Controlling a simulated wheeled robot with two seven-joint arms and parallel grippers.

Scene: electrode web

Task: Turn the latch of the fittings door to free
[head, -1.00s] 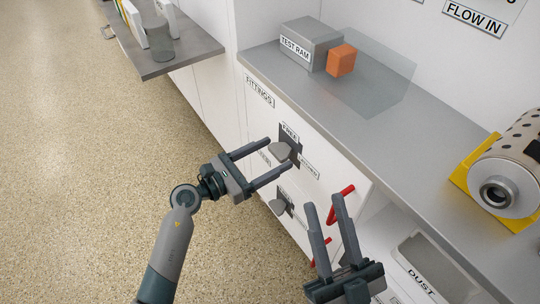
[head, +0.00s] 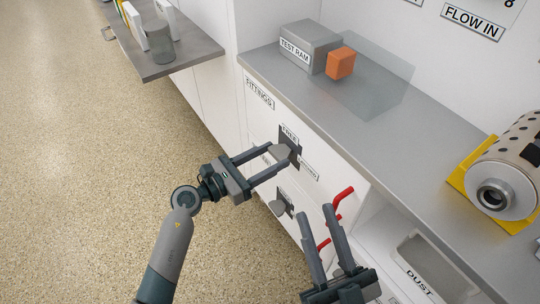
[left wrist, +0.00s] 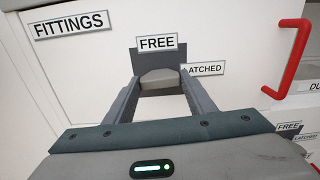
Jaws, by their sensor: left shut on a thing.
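The fittings door (head: 255,120) is white and closed, with a FITTINGS label (left wrist: 71,25) at its upper left. Its grey latch knob (head: 281,152) sits on a dark plate, with a FREE label (head: 290,134) above and a LATCHED label (head: 309,170) to the right. My left gripper (head: 279,155) is shut on this knob. In the left wrist view, the knob (left wrist: 160,77) lies between the fingertips, below the FREE label; its exact turn is hard to tell. My right gripper (head: 316,211) is open and empty, in front of the cabinet at lower right.
A second latch knob (head: 277,207) is below, near my left gripper. A red handle (head: 342,196) stands out beside my right gripper. The counter (head: 375,135) above bears the TEST RAM block (head: 310,45), an orange block (head: 341,63) and a metal cylinder (head: 505,170). Open floor lies left.

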